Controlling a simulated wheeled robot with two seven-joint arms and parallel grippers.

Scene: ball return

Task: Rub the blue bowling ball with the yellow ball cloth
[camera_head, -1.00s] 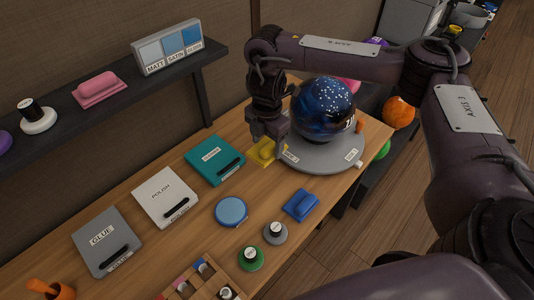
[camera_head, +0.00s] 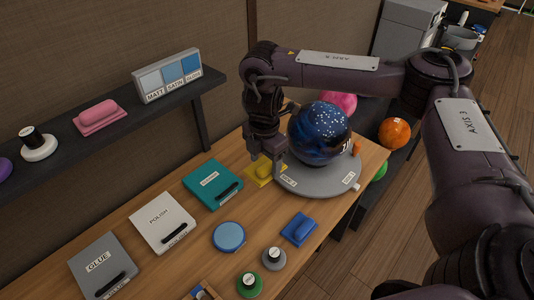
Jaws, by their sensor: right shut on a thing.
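The blue bowling ball (camera_head: 319,133), dark blue with pale speckles, sits on a round grey stand (camera_head: 325,182) at the far right end of the bench. The yellow ball cloth (camera_head: 263,173) is at the left edge of that stand, apart from the ball. My right gripper (camera_head: 267,160) points down over the cloth and is shut on it; its fingers hide part of the cloth. The gripper is just left of the ball. I cannot tell whether the cloth is clear of the bench. My left gripper is not in view.
A teal case (camera_head: 212,184), white polish case (camera_head: 162,222) and grey glue case (camera_head: 103,265) lie along the bench. A blue disc (camera_head: 229,237), blue pad (camera_head: 299,229) and small pots stand nearer. A shelf (camera_head: 110,121) runs along the left wall. Other balls sit beyond the bench.

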